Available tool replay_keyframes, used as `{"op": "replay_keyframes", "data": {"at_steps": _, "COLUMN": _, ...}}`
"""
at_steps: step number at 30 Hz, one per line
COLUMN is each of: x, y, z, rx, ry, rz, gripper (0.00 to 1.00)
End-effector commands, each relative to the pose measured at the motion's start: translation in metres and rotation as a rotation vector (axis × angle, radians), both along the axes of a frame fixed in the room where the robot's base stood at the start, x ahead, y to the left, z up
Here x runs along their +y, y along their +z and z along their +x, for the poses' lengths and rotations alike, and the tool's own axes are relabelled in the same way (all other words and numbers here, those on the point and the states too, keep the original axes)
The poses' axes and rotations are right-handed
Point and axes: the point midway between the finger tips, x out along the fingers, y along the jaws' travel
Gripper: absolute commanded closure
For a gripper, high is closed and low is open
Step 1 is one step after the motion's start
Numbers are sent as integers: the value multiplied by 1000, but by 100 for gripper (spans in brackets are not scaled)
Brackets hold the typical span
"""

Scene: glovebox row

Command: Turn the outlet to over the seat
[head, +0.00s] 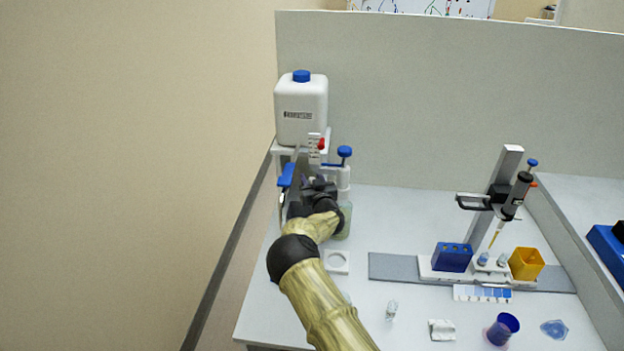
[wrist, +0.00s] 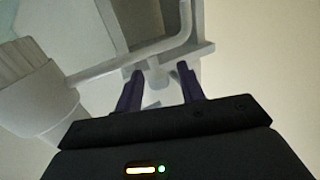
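A bottle-top dispenser with a blue knob (head: 345,152) stands on a greenish bottle (head: 344,222), partly hidden behind my arm. The seat appears to be the white square plate with a round recess (head: 336,261) on the bench, in front of the bottle. In the wrist view a pale bent tube (wrist: 110,66), which looks like the outlet, runs from a ribbed white part at the left. My gripper (wrist: 160,72) is open, with its two dark fingers apart near a short stub under the tube. I cannot tell whether they touch it. My gripper hides the outlet in the head view.
A white canister (head: 301,108) with a blue cap stands on a raised shelf behind my gripper. A pipette stand (head: 497,190), blue rack (head: 452,257) and yellow box (head: 526,263) are at the right. A blue cup (head: 503,328) and small items lie at the front.

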Motion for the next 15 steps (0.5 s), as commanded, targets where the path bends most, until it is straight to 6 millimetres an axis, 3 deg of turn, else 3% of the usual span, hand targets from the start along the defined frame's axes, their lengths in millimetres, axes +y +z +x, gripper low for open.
{"op": "replay_keyframes", "data": {"at_steps": 8, "x": 0, "y": 0, "z": 1, "rx": 0, "ry": 0, "rz": 0, "gripper": 63}}
{"op": "replay_keyframes", "data": {"at_steps": 13, "x": 0, "y": 0, "z": 1, "rx": 0, "ry": 0, "rz": -1, "gripper": 96}}
{"op": "replay_keyframes", "data": {"at_steps": 15, "x": 0, "y": 0, "z": 0, "rx": 0, "ry": 0, "rz": -1, "gripper": 100}}
